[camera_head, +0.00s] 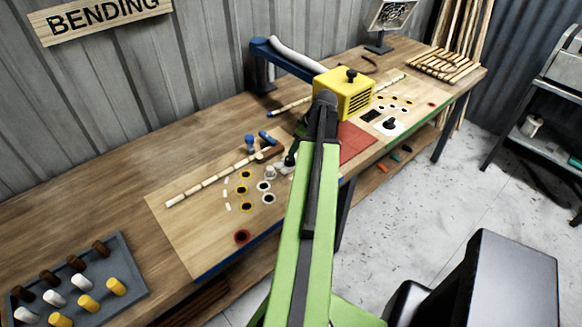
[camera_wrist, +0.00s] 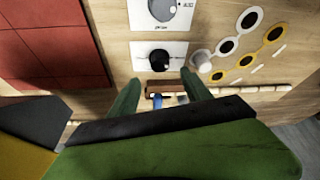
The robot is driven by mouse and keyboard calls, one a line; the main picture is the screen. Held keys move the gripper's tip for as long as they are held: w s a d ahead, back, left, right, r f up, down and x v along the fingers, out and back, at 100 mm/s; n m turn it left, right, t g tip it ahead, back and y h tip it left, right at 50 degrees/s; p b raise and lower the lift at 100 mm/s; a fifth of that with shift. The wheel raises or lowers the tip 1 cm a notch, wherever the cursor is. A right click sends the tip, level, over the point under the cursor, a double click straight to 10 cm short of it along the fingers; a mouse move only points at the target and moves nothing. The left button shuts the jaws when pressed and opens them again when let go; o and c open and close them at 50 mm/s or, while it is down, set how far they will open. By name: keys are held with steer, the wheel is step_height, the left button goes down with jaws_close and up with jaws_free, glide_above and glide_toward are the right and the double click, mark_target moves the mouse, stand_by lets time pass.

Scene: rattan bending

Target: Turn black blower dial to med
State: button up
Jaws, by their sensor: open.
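A black dial (camera_wrist: 160,60) sits on a white label plate in the wrist view, its pointer setting too small to read. It also shows beside my arm in the head view (camera_head: 290,159). A grey dial (camera_wrist: 163,8) on another white plate is just above it in the wrist view. My gripper (camera_wrist: 160,80) is open and empty, with its green fingers spread on either side below the black dial, apart from it. In the head view the arm hides most of the gripper. Another black knob (camera_head: 390,124) stands on a white plate at the right of the bench.
A pale peg (camera_wrist: 201,60) stands close to the right finger. A brown block (camera_wrist: 165,95) with blue pegs lies beyond the fingers. Red matting (camera_wrist: 45,50) is at the left of the wrist view. A yellow blower-like box (camera_head: 345,93) stands farther along the bench (camera_head: 190,130).

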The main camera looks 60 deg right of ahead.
mark_target(291, 159)
steer(key=b+x, duration=0.6)
steer(key=x, duration=0.3)
steer(key=shift+s+b, duration=0.1)
steer(key=shift+b, duration=0.25)
steer(key=shift+r, duration=0.1)
jaws_close()
